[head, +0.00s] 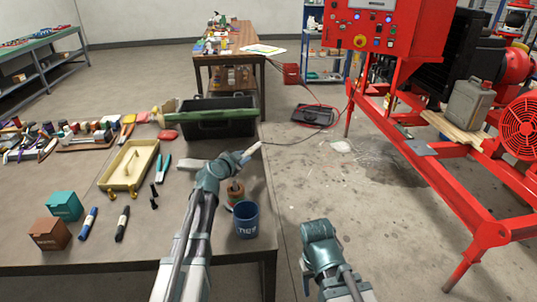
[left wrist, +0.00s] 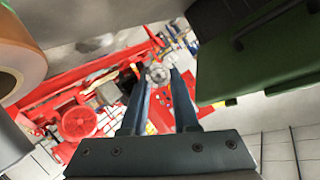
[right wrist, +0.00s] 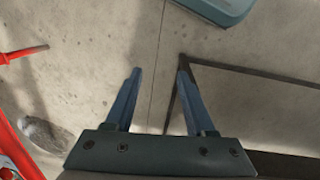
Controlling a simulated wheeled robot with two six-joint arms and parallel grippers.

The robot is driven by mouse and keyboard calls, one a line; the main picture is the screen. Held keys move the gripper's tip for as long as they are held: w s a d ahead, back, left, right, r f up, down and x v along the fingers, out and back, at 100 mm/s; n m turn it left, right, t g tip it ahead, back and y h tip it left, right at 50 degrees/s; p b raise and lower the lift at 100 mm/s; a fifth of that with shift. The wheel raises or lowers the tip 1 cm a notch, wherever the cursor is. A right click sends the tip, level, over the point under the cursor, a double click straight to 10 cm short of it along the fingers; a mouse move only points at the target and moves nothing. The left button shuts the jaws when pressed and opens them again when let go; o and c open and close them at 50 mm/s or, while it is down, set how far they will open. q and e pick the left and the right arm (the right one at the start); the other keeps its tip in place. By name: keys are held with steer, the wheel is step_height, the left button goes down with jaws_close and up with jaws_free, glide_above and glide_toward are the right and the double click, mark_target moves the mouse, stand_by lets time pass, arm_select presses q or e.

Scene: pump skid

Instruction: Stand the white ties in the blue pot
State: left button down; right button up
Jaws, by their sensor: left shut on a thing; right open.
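The blue pot (head: 246,222) stands upright near the table's front right corner, with pale lettering on its side. My left gripper (head: 243,158) is beyond the pot, at the table's right edge, and is shut on a slim white thing (head: 253,150) that looks like the white ties. It points up and to the right, clear of the pot. In the left wrist view the left fingers (left wrist: 162,88) show, but the held thing is hard to make out. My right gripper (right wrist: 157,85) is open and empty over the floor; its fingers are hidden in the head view.
An orange-rimmed spool (head: 236,192) stands close behind the pot, beside my left arm. A dark green crate (head: 215,128) is at the table's back right. A yellow tray (head: 130,168), pliers, markers and boxes fill the left. The red pump skid (head: 440,170) stands right, across open floor.

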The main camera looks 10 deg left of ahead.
steer(key=o, duration=0.5)
steer(key=shift+d+r+p, duration=0.2)
steer(key=shift+r+p, duration=0.7)
steer(key=shift+r, duration=0.05)
steer(key=shift+c, duration=0.2)
steer(key=shift+o, duration=0.8)
step_height(320, 180, up, 5)
steer(key=p, duration=0.4)
steer(key=shift+f+p, duration=0.1)
steer(key=shift+p, duration=0.3)
arm_select(q)
steer(key=s+d+r+m+g+p, duration=0.5)
steer(key=s+d+m+g+p, duration=0.35)
steer(key=s+d+p, duration=0.2)
steer(key=s+a+r+m+g+y+p, duration=0.3)
steer(key=s+r+y+p, duration=0.4)
steer(key=s+r+p, duration=0.5)
steer(key=shift+s+a+r+g+p, duration=0.15)
steer(key=shift+s+a+g+p, duration=0.05)
steer(key=shift+g+p, duration=0.4)
arm_select(e)
step_height(320, 180, up, 24)
steer(key=shift+f, duration=0.15)
